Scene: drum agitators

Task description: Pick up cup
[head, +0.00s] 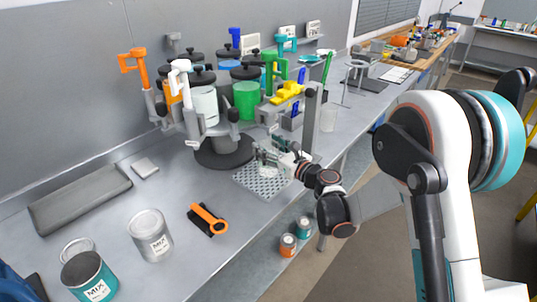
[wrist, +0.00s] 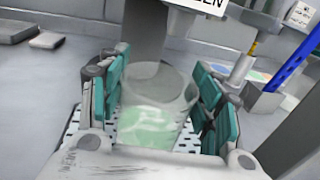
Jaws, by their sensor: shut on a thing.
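A clear cup (wrist: 150,112) with pale green content, or green seen through it, stands upright between the two teal finger pads in the wrist view. My gripper (wrist: 160,92) is shut on its sides. In the head view my gripper (head: 273,157) is low over the perforated plate (head: 253,184), where the fingers largely hide the cup. I cannot tell whether the cup's base touches the plate.
The drum rack with orange, white and green taps (head: 222,153) stands just behind my gripper, with a grey post (head: 313,122) close on its right. Cans (head: 150,236) and an orange-handled tool (head: 209,219) lie front left. The bench's front edge is near my arm.

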